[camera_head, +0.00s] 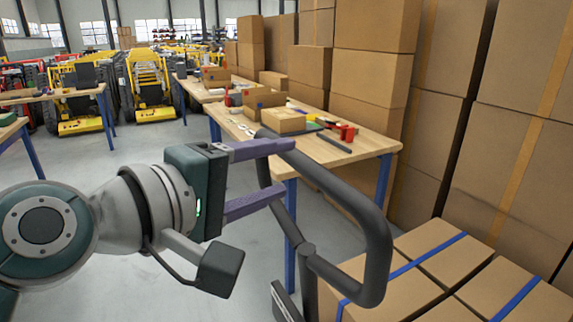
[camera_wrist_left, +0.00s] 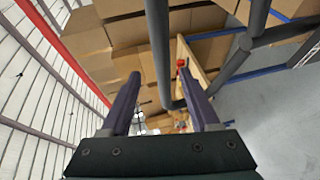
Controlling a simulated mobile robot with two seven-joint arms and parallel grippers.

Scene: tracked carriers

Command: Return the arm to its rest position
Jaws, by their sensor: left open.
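My left arm comes in from the left in the head view. Its gripper (camera_head: 287,168) is open, with two purple fingers one above the other. A dark grey tubular handle (camera_head: 378,225) bends around in front of it. One leg of the handle passes by the fingers. In the left wrist view, the handle's bar (camera_wrist_left: 157,45) shows in the gap between the two open fingers (camera_wrist_left: 160,78). I cannot tell whether either finger touches it. My right gripper is in neither view.
A wooden workbench (camera_head: 345,150) with boxes and red items stands beyond the handle. Blue-strapped cartons (camera_head: 445,262) fill the lower right. Tall carton stacks (camera_head: 370,55) line the right side. Yellow tracked machines (camera_head: 148,85) stand at the back. Grey floor (camera_head: 150,140) is clear left of the bench.

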